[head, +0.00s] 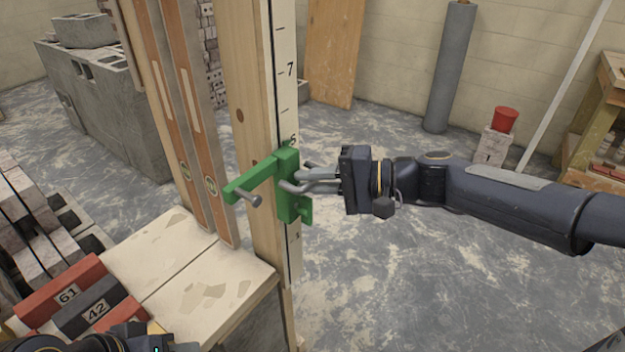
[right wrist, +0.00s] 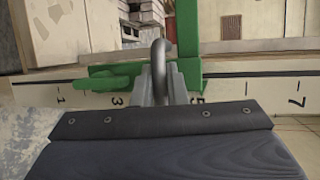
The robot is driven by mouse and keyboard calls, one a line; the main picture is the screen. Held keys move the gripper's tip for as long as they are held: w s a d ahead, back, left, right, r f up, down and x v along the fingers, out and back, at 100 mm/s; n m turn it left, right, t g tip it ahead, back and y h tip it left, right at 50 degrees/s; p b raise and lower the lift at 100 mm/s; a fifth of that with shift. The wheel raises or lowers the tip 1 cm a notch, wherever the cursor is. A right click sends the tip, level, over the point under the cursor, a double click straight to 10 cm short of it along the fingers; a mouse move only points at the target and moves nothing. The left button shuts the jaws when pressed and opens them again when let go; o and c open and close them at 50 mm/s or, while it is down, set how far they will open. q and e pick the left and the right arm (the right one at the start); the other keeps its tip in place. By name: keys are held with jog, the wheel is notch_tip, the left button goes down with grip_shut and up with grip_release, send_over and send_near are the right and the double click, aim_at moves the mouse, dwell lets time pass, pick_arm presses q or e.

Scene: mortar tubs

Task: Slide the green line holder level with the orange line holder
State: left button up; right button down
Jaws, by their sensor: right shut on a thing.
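The green line holder (head: 288,190) sits on an upright wooden post (head: 258,120) with a white number scale (head: 288,40) along its edge. Its top is just below the 6 mark, and an arm with a grey peg sticks out to the left. My right gripper (head: 296,184) comes in from the right and is shut on the holder's grey handle. In the right wrist view, the green line holder (right wrist: 188,70) lies across the scale (right wrist: 250,92), with the grey handle between the fingers. The orange line holder is not visible in either view. My left gripper's fingers are not visible.
Two brown wooden levels (head: 190,120) stand left of the post, on a pale stone-topped block (head: 200,265). Numbered bricks (head: 62,290) lie at lower left. Grey blocks (head: 110,100) stand behind.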

jog(key=shift+f, duration=0.45)
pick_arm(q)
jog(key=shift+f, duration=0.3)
pick_arm(e)
jog(key=shift+r, duration=0.1)
jog(key=c, duration=1.5)
grip_release()
jog(key=shift+o, duration=0.2)
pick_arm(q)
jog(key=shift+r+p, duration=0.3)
pick_arm(e)
jog(key=v, duration=0.8)
